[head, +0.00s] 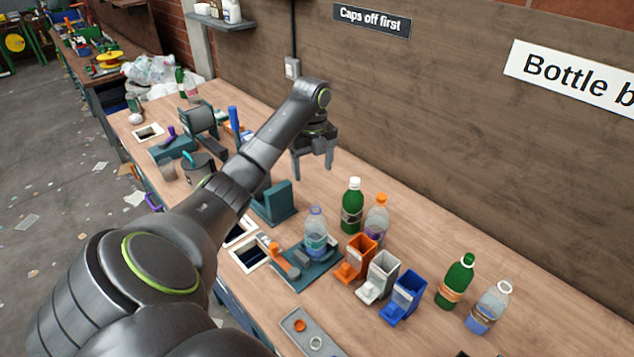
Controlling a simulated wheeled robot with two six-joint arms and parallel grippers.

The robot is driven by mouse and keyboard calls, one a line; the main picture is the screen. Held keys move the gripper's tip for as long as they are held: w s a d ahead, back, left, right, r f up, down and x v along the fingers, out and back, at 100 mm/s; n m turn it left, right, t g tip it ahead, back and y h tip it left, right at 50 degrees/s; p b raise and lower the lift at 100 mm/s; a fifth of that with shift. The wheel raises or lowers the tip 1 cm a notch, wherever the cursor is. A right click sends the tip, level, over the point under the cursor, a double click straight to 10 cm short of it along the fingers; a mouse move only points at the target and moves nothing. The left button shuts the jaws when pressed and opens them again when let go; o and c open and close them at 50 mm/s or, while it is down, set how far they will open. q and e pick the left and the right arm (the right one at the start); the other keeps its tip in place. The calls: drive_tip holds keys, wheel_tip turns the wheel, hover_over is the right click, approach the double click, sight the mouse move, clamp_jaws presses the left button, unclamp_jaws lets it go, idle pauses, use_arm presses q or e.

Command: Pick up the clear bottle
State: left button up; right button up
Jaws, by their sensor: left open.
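A clear bottle (316,234) with a blue label stands upright on a teal fixture (320,265) in the middle of the bench. A third clear bottle (376,219) has an orange cap and stands beside a green bottle with a white cap (351,205). My left gripper (313,172) points down with fingers apart and empty, above the bench, behind the bottles in the picture. My right gripper is not in view.
Orange (357,257), white (378,277) and blue (403,297) bins stand in a row before the bottles. A grey tray (313,334) holding caps lies at the front edge. Teal devices (273,203) stand at the left. A wooden panel (440,100) rises behind the bench.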

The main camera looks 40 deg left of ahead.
sight(315, 204)
use_arm(q)
wheel_tip(315, 204, down, 11)
drive_tip(key=b, duration=1)
drive_tip(key=shift+d+f, duration=0.15)
drive_tip(key=shift+f, duration=0.05)
drive_tip(key=shift+d+f+b, duration=0.15)
drive_tip(key=shift+f+b, duration=0.25)
drive_tip(key=shift+f, duration=0.15)
drive_tip(key=shift+d+f+b, duration=0.15)
drive_tip(key=shift+f+b, duration=0.2)
drive_tip(key=shift+f, duration=0.2)
wheel_tip(315, 204, down, 2)
drive_tip(key=shift+f+p, duration=0.1)
drive_tip(key=shift+p, duration=0.4)
drive_tip(key=c, duration=1.3)
drive_tip(key=shift+c, duration=0.5)
drive_tip(key=shift+r, duration=0.2)
